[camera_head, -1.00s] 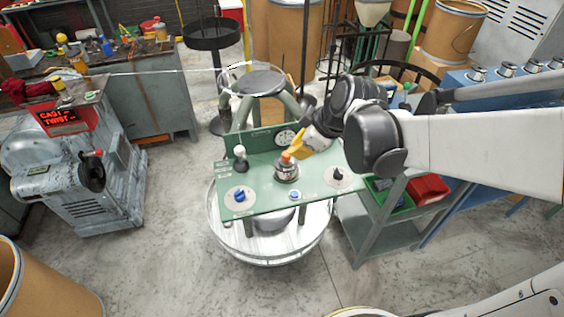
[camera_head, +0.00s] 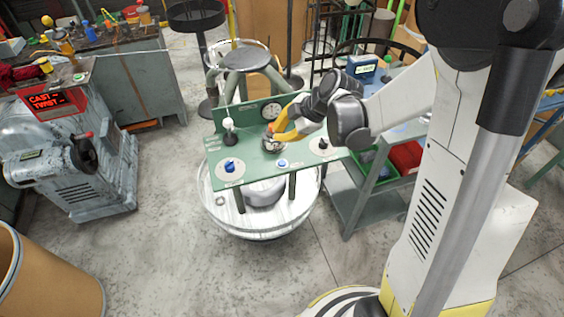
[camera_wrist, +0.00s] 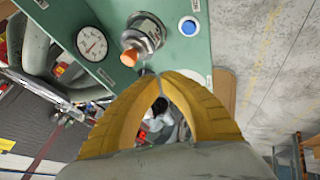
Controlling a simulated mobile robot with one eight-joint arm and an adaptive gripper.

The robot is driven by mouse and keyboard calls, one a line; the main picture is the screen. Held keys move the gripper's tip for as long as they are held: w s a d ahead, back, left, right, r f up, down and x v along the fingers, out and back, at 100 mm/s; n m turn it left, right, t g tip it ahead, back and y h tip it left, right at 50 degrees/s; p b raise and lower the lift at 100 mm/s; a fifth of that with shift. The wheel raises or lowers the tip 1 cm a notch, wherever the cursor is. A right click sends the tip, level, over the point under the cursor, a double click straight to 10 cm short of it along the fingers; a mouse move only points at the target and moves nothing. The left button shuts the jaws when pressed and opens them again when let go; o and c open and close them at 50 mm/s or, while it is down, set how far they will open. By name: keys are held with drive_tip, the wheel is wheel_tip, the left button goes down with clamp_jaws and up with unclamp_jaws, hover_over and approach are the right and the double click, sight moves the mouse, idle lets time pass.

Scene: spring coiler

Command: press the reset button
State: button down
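A green control panel (camera_head: 246,174) stands above a round white basin. At its front edge is a small blue button (camera_head: 283,163) in a pale ring; a round blue button with a white ring (camera_wrist: 189,26) shows in the wrist view. A silver cylinder with an orange tip (camera_wrist: 143,38) sits on the panel; it is partly covered by my gripper in the head view. My gripper (camera_wrist: 169,75) has yellow fingers that meet at the tips, with nothing visible between them. In the head view, my gripper (camera_head: 273,134) is over the panel, close to the cylinder. I see no readable reset label.
The panel also carries a dial gauge (camera_head: 271,110), a white-topped lever (camera_head: 229,129), a blue knob (camera_head: 230,166) and a black knob (camera_head: 322,144). A grey machine with a red display (camera_head: 55,102) stands left. A shelf with bins is right. Floor in front is clear.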

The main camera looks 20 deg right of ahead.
drive_tip(key=b, duration=0.7)
approach(274, 160)
drive_tip(key=shift+w+r+x, duration=0.15)
drive_tip(key=shift+x, duration=1.15)
drive_tip(key=shift+w+r+x, duration=0.1)
drive_tip(key=shift+w+x, duration=0.05)
drive_tip(key=shift+x, duration=1.15)
drive_tip(key=shift+a, duration=0.25)
drive_tip(key=shift+f+b, duration=0.3)
drive_tip(key=shift+f, duration=0.05)
drive_tip(key=shift+f+b, duration=0.35)
drive_tip(key=shift+f, duration=0.05)
drive_tip(key=shift+r, duration=0.15)
drive_tip(key=shift+r+p, duration=0.6)
drive_tip(key=shift+r, duration=0.1)
drive_tip(key=shift+r, duration=0.1)
wheel_tip(274, 160, up, 5)
drive_tip(key=p, duration=0.3)
drive_tip(key=shift+p, duration=0.4)
